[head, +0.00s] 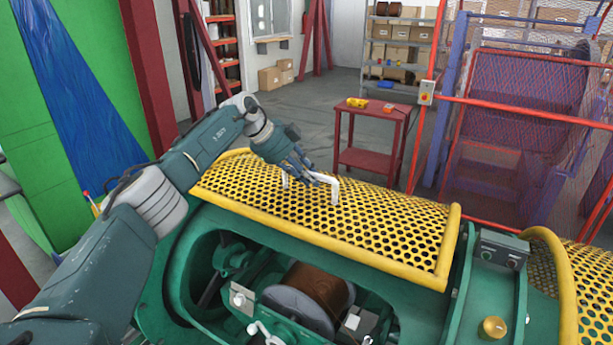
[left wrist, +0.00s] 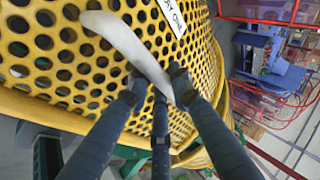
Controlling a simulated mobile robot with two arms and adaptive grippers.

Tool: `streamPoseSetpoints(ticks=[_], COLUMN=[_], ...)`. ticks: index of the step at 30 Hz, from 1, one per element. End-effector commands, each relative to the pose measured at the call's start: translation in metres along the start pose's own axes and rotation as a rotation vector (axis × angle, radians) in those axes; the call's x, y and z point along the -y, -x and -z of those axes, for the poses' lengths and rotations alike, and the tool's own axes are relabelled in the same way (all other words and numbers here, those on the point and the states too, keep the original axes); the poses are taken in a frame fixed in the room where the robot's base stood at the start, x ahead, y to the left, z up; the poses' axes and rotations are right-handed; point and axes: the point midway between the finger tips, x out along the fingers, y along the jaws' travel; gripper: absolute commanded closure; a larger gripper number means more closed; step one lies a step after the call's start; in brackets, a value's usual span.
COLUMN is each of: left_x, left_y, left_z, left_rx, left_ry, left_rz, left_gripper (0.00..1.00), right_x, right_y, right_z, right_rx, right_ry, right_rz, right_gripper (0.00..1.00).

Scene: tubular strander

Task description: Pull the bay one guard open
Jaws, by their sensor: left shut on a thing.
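The bay one guard (head: 330,215) is a yellow perforated curved cover with a solid yellow rim. It lies over the top and far side of the green machine, and the near side of the bay below it is uncovered. A white bar handle (head: 335,189) stands on the guard. My left gripper (head: 310,177) is shut on this handle. In the left wrist view, the fingers (left wrist: 158,95) close around the white handle (left wrist: 128,42), with the perforated guard (left wrist: 60,52) behind. Part of the handle is hidden by the fingers. My right gripper is not in view.
A copper-coloured spool (head: 318,288) sits inside the open bay. A control box (head: 499,250) and a second yellow guard (head: 575,285) are at the right. A red table (head: 374,160) stands behind the machine. Red fencing (head: 520,108) borders the right.

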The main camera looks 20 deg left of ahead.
Motion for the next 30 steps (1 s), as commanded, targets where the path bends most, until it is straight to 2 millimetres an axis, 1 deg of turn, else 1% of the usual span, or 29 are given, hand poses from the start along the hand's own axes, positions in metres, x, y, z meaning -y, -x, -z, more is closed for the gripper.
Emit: streamPoseSetpoints(ticks=[1,7,8,9,10,11,30], left_x=[0.0021,0.0023,0.0024,0.0024,0.0023,0.0021,-0.0022], left_y=[0.0037,0.0041,0.0042,0.0042,0.004,0.0038,-0.0005], left_z=[-0.002,-0.0019,-0.0019,-0.0018,-0.0017,-0.0016,-0.0003], left_rx=[0.004,0.004,0.003,0.003,0.003,0.003,-0.001], left_ry=[0.003,0.002,0.002,0.002,0.001,0.001,-0.001], left_rz=[0.005,0.006,0.006,0.006,0.006,0.006,-0.006], left_gripper=[1.0,1.0,0.75,0.67,0.61,0.59,0.59], right_x=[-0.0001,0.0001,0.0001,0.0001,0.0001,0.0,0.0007], right_y=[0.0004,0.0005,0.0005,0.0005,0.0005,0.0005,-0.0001], right_z=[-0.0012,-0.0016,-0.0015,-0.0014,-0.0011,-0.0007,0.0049], right_rx=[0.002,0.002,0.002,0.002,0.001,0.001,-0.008], right_ry=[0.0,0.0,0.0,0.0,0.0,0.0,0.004], right_rz=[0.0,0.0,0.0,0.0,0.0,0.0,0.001], right_gripper=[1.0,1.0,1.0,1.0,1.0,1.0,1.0])
